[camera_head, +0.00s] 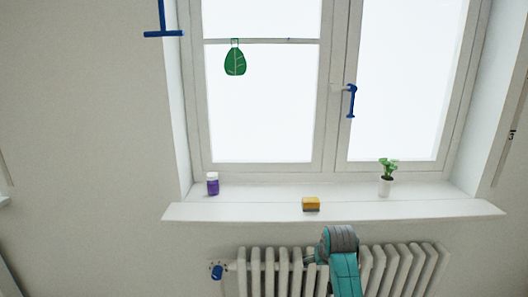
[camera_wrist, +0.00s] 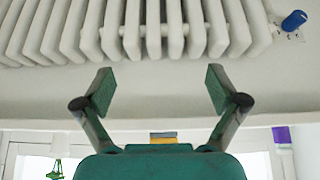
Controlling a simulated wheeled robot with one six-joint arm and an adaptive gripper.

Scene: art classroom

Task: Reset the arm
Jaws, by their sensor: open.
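My gripper (camera_wrist: 160,91) shows in the wrist view with its two green fingers spread wide and nothing between them. In that view the sill and the window appear upside down below it, and the radiator (camera_wrist: 150,28) is at the top. In the head view my teal and grey arm rises from the bottom edge in front of the radiator (camera_head: 256,270), just below the window sill (camera_head: 260,210). The gripper's fingers cannot be made out in the head view.
On the sill stand a purple jar (camera_head: 212,185), a yellow sponge with a dark base (camera_head: 311,204) and a small potted plant (camera_head: 387,178). A blue handle (camera_head: 351,100) is on the frame. A blue valve knob (camera_head: 217,272) sits left of the radiator.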

